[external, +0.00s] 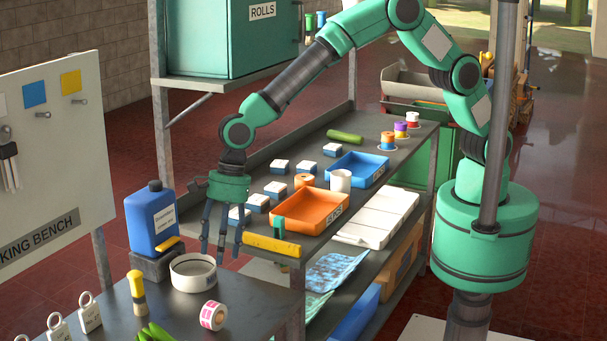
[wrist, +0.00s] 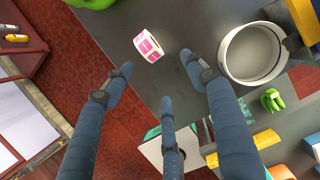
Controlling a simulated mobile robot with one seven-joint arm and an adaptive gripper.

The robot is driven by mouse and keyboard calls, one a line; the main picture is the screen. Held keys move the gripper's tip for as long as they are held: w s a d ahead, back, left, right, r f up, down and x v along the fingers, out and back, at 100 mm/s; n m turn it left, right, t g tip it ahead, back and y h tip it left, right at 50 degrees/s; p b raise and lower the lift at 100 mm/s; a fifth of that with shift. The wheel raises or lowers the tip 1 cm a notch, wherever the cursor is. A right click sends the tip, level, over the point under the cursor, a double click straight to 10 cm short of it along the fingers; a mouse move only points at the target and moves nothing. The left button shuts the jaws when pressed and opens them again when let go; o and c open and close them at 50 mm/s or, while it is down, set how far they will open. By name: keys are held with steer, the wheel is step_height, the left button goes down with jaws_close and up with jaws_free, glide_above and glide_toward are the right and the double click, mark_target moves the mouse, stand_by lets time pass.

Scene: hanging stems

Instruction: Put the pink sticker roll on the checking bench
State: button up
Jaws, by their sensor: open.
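The pink sticker roll (external: 213,315), white with pink labels, rests on the dark grey top of the checking bench (external: 255,295), near its front right part. In the wrist view the roll (wrist: 148,47) lies on the bare bench top (wrist: 205,18), beyond my fingertips. My gripper (external: 221,250) is open and empty, fingers pointing down above the bench's back right edge. In the wrist view my gripper (wrist: 160,78) has its fingers spread, apart from the roll. The panel sign (external: 40,243) shows only "KING BENCH".
A round white dish (external: 194,273) stands close behind the roll. A blue bottle (external: 150,218), a yellow-topped tool (external: 137,290), padlocks (external: 89,313) and green items (external: 155,332) are nearby. A shelf with an orange tray (external: 310,211) and blue tray (external: 357,170) stands behind.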

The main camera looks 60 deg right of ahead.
steer(key=w+d+r+n+t, duration=0.1)
steer(key=d+r+n, duration=0.2)
steer(key=d+r, duration=0.8)
steer(key=w+d+r+n+t, duration=0.1)
steer(key=w+d+r+n, duration=0.35)
steer(key=d, duration=1.15)
steer(key=s+d+r+n+t, duration=0.1)
steer(key=d+r, duration=0.9)
steer(key=d, duration=0.4)
steer(key=s+d+r+n+t+h, duration=0.1)
steer(key=s+d+r+n, duration=0.1)
steer(key=s+d, duration=0.5)
steer(key=s+d+r+n+h, duration=0.1)
steer(key=s+d+r+n, duration=0.15)
steer(key=d, duration=0.85)
steer(key=s+d+f+n+t+h, duration=0.1)
steer(key=s+d+n, duration=0.3)
steer(key=s+d, duration=0.8)
steer(key=shift+s+f, duration=0.8)
steer(key=shift+s, duration=0.2)
steer(key=shift+f, duration=0.15)
steer(key=shift+f+b, duration=0.8)
steer(key=shift+b, duration=0.15)
